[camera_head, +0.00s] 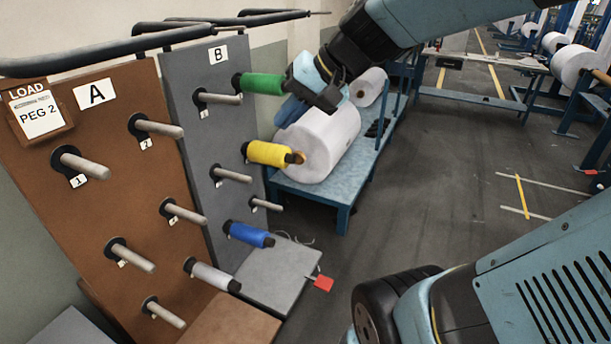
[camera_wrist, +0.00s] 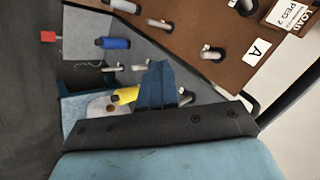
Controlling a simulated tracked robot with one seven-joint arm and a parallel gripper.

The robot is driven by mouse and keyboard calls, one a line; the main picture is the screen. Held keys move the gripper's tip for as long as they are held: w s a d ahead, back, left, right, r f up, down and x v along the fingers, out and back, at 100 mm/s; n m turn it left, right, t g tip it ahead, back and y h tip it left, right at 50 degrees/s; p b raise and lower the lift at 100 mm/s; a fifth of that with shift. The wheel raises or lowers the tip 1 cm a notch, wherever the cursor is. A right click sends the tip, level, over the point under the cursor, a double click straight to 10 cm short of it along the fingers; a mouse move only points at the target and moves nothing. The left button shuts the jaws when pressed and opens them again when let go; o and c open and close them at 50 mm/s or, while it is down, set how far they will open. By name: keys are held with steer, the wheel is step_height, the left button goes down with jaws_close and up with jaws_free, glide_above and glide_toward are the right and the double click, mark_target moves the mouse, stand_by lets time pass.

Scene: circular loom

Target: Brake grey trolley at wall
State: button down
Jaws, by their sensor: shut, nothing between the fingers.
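The grey trolley (camera_head: 188,72), marked B, stands beside the brown one with its panel leaning, near the wall (camera_head: 275,28). Its pegs carry green (camera_head: 262,84), yellow (camera_head: 268,153) and blue (camera_head: 250,235) spools. Its low grey deck (camera_head: 275,278) has a red pedal-like piece (camera_head: 321,283) at the front right edge. In the wrist view the red piece (camera_wrist: 48,36) is at upper left, sticking out from the deck (camera_wrist: 85,38). My gripper (camera_head: 291,110) is shut and empty, high in front of panel B, well above the red piece. Its blue fingers (camera_wrist: 157,86) show together in the wrist view.
A brown trolley (camera_head: 85,215), marked A, stands at left with a "LOAD PEG 2" card (camera_head: 40,115) and several pegs. A blue bench (camera_head: 330,195) with large white rolls (camera_head: 325,140) stands behind my gripper. The floor (camera_head: 430,170) to the right is mostly clear.

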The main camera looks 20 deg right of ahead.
steer(key=s+d+f+n+h, duration=0.2)
steer(key=s+d+h, duration=0.4)
steer(key=s+d, duration=0.2)
steer(key=shift+t+h, duration=0.3)
steer(key=shift+h, duration=0.1)
steer(key=shift+w+f, duration=0.1)
